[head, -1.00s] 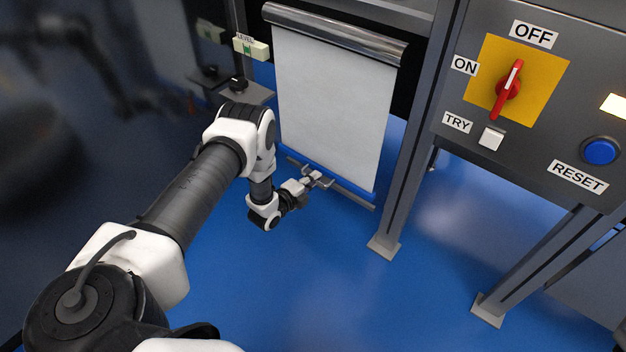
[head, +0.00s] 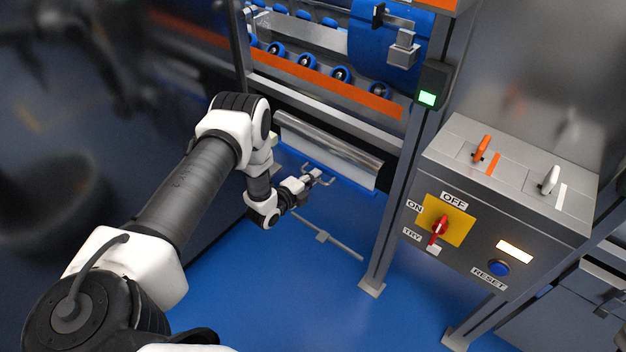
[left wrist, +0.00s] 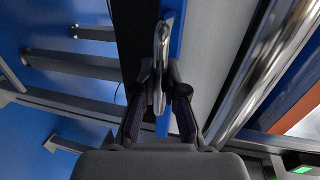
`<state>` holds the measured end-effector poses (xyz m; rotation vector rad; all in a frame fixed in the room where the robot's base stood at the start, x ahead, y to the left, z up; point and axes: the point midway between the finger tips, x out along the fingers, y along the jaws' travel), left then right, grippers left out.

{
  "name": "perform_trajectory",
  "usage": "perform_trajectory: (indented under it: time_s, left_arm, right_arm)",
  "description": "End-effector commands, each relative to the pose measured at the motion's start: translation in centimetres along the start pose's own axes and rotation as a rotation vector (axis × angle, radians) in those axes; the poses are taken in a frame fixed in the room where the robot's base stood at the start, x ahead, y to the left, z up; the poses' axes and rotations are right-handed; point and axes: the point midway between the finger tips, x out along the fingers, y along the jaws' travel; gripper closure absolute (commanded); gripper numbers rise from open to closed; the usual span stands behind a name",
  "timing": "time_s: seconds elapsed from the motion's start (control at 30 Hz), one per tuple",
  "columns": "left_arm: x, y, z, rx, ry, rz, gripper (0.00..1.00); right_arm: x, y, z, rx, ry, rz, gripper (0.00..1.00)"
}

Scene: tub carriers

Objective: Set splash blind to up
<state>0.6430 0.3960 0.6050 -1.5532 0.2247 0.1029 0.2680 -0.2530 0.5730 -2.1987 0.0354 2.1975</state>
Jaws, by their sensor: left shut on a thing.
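The splash blind is mostly rolled up. Its silver roller (head: 330,145) is at the top, with only a short strip of white sheet (head: 352,174) below it. A blue bar (head: 362,189) edges the sheet's bottom. My left gripper (head: 314,179) is shut on the metal handle at this bar. In the left wrist view the fingers (left wrist: 160,88) close around the handle (left wrist: 161,45), beside the blue bar (left wrist: 178,40), white sheet (left wrist: 208,50) and roller (left wrist: 275,65). The fingers partly hide the handle. My right gripper is not in view.
A metal crossbar (head: 338,245) runs low below the blind. A frame post (head: 388,220) stands right of it, then a control box with a red switch (head: 438,230) and blue button (head: 499,268). Blue rollers (head: 308,60) sit above behind an orange rail (head: 350,93).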

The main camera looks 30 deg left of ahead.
Motion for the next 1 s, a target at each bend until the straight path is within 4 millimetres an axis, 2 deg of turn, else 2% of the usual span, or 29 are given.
perform_trajectory:
  time_s: [0.03,0.23,0.4,0.8,0.83,0.9,1.0]
  left_arm:
    - [-0.5,-2.4,0.0,0.000,0.001,0.000,1.00]
    - [-1.2,-5.4,0.0,0.000,0.001,0.002,1.00]
    - [-1.4,-6.4,0.0,0.001,0.002,0.002,1.00]
    - [-1.3,-6.7,0.0,0.001,0.002,-0.004,1.00]
    - [-1.3,-6.7,0.0,0.001,0.002,-0.004,0.82]
    - [-1.3,-6.7,0.0,0.001,0.001,-0.004,0.63]
    - [-1.3,-6.6,0.0,0.001,0.001,-0.003,0.63]
  right_arm:
    - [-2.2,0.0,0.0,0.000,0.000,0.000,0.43]
    - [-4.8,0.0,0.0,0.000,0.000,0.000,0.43]
    - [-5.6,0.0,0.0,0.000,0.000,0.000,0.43]
    - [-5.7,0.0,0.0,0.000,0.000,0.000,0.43]
    - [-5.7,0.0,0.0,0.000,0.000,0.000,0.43]
    - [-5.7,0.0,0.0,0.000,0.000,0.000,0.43]
    - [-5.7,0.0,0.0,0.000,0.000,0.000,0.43]
